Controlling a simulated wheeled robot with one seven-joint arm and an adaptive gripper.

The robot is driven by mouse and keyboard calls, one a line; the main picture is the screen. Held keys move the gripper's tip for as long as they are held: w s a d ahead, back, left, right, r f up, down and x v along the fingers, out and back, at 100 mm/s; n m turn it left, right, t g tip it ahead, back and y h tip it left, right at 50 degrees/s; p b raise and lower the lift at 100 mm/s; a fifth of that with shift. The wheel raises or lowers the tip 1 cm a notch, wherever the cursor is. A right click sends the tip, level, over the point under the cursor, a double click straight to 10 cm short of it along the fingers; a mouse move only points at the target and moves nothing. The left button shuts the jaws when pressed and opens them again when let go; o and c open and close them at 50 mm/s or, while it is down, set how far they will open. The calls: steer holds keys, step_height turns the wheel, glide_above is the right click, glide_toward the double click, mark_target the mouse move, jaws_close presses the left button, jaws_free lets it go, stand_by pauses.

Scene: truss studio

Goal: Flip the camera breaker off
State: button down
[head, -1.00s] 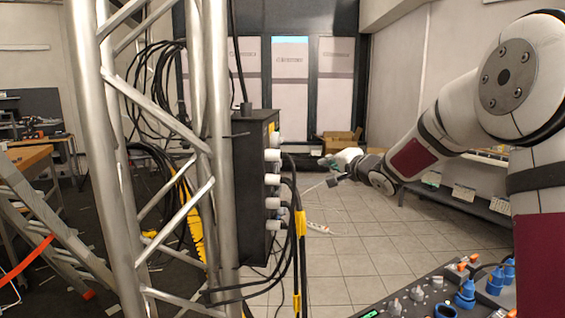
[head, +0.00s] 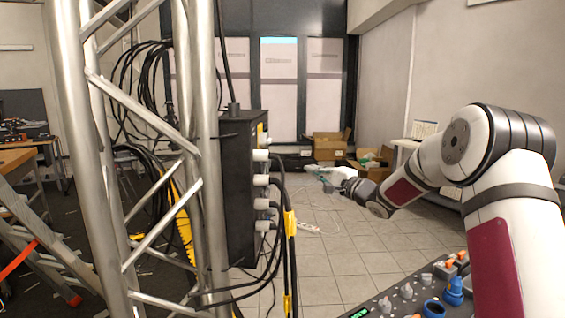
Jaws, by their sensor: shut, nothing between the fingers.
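A black power box (head: 238,190) is mounted on the silver truss, left of the middle in the head view. Pale round connectors (head: 261,180) with black cables stick out of its right side. No breaker switch or camera label can be made out; the box's front face is seen at a steep angle. My gripper (head: 326,187) is shut and empty at the end of my arm. In the picture it is to the right of the box, apart from its connectors, and looks small against the tiled floor.
The truss (head: 83,150) stands close in front on the left. Black cables with yellow wraps (head: 290,225) hang beside the box. A control panel (head: 408,300) with blue and grey knobs is at the bottom right. Cardboard boxes (head: 328,147) lie at the back. Tiled floor is open between.

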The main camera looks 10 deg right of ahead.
steer(key=s+a+x, duration=0.1)
steer(key=a+x, duration=0.1)
steer(key=x, duration=1)
steer(key=shift+s+a, duration=0.15)
steer(key=shift+a, duration=0.05)
steer(key=shift+a+r, duration=0.1)
steer(key=shift+a+r, duration=0.15)
steer(key=shift+a, duration=0.15)
